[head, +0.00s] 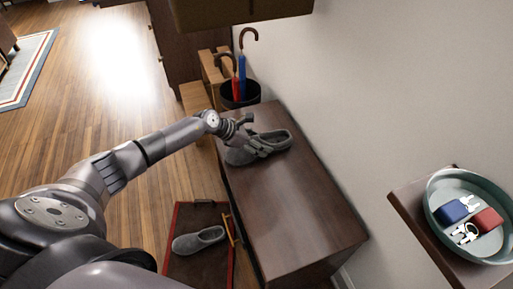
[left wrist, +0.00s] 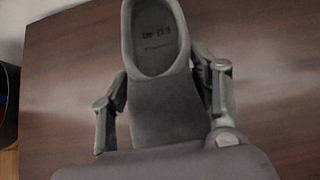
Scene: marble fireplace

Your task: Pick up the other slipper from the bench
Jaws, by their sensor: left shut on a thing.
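A grey slipper (head: 240,156) is at the far end of the dark wooden bench (head: 285,205). My left gripper (head: 262,143) is shut on it, with a finger on each side. In the left wrist view the slipper (left wrist: 157,75) sits between the two fingers (left wrist: 160,108), its opening pointing away from the gripper. I cannot tell whether its sole touches the bench top. Another grey slipper (head: 198,241) lies in a shallow, red-rimmed tray (head: 177,228) low down, left of the bench. My right gripper is not in view.
A dark umbrella stand (head: 240,96) with a red and a blue umbrella stands behind the bench's far end. At right, a shelf (head: 423,225) bears a green round bowl (head: 431,188) with keys and small cases. The bench's near part is clear. A wall runs along its right side.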

